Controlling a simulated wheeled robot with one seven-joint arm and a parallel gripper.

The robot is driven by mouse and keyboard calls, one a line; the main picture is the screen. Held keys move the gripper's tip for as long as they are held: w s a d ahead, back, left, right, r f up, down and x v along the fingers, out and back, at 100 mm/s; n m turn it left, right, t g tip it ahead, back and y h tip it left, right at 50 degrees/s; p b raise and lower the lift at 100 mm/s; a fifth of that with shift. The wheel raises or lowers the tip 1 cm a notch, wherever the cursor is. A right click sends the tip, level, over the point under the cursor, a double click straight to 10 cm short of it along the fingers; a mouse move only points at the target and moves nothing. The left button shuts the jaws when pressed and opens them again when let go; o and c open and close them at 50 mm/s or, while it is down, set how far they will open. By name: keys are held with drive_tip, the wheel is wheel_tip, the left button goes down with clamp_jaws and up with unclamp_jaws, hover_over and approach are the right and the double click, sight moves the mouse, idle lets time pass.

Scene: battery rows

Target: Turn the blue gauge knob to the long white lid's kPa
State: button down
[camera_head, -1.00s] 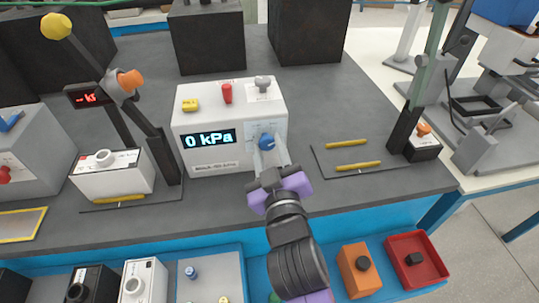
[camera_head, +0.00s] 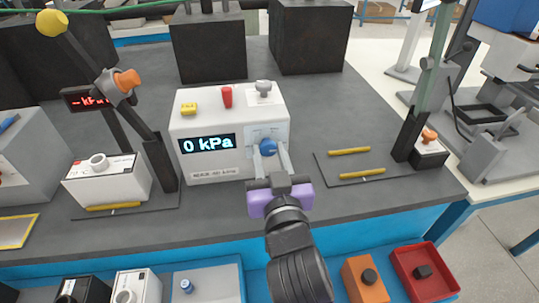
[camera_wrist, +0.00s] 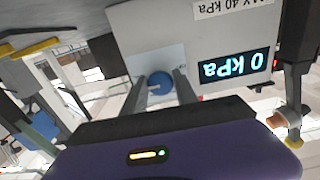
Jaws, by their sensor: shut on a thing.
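The blue gauge knob (camera_head: 268,147) is on the front of a white gauge box (camera_head: 215,175), right of a lit display (camera_head: 207,144) reading 0 kPa. My gripper (camera_head: 271,155) is shut on the knob, one finger on each side. In the wrist view the knob (camera_wrist: 160,83) sits between the two fingertips, and the display (camera_wrist: 234,66) appears upside down. A white box with a round cap (camera_head: 97,161) stands at the left under a lever post. I cannot tell which piece is the long white lid.
Yellow, red and grey parts top the gauge box. A dark plate with two yellow bars (camera_head: 360,174) lies to its right, beside a green post (camera_head: 430,80). An orange box (camera_head: 365,280) and a red tray (camera_head: 440,285) are at the front right. Dark blocks stand behind.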

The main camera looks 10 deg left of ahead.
drive_tip(key=shift+f, duration=0.15)
drive_tip(key=c, duration=1)
unclamp_jaws()
drive_tip(key=v, duration=0.7)
drive_tip(key=shift+s+d, duration=0.1)
drive_tip(key=shift+s, duration=0.3)
drive_tip(key=shift+r, duration=0.25)
